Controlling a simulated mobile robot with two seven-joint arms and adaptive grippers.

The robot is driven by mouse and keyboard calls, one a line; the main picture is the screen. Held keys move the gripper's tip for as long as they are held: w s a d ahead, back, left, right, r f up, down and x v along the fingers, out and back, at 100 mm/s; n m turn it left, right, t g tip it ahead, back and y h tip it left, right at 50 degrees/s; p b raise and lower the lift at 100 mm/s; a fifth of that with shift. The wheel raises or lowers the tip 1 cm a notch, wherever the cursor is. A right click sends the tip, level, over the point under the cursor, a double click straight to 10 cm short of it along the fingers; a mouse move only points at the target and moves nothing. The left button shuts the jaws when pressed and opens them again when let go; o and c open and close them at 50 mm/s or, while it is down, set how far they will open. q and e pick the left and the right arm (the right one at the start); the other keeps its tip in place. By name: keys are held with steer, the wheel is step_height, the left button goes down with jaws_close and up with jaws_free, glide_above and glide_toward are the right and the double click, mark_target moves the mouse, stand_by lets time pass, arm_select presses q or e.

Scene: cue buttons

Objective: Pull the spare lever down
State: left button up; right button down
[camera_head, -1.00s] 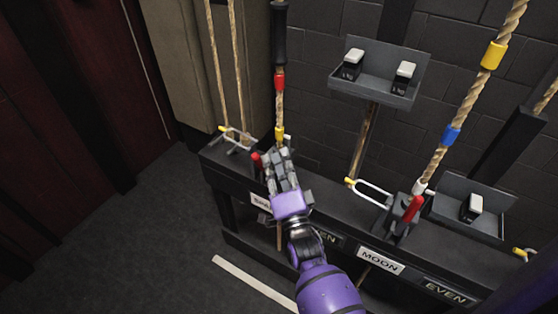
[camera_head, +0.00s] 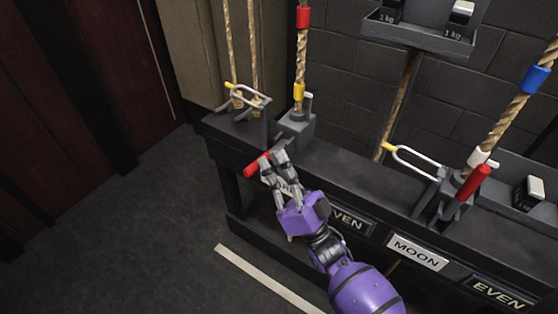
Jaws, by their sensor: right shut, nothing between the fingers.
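A lever with a red handle (camera_head: 257,166) is on the left rope lock (camera_head: 296,132) of the black rail. The handle lies nearly level and points out over the rail's front edge, to the left. My right gripper (camera_head: 275,162) is shut and empty, with its fingertips right at the inner end of the red handle. I cannot tell whether they touch it. The gripper hides part of the lever and the label below it, so I cannot read that label. A second red lever (camera_head: 472,183) stands upright at the lock above the MOON label (camera_head: 417,252). My left gripper is not in view.
Ropes with coloured bands rise from the locks. A wire loop (camera_head: 247,94) stands left of the lever and another (camera_head: 412,160) right of it. A shelf with weights (camera_head: 420,35) hangs behind. The floor (camera_head: 130,230) in front is clear.

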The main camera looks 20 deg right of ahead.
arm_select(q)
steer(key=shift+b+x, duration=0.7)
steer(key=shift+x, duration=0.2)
arm_select(e)
steer(key=n+y, duration=0.1)
steer(key=f+n+y, duration=0.1)
steer(key=n+g+y, duration=0.1)
steer(key=shift+s+a+f, duration=0.15)
steer(key=shift+a, duration=0.1)
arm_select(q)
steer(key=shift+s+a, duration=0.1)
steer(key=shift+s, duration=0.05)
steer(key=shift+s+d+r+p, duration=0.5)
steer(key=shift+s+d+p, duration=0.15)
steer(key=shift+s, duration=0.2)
arm_select(e)
steer(key=s+d+f, duration=0.3)
steer(key=s+d, duration=0.2)
steer(key=s, duration=0.2)
steer(key=shift+s+f, duration=0.15)
steer(key=shift+f, duration=0.15)
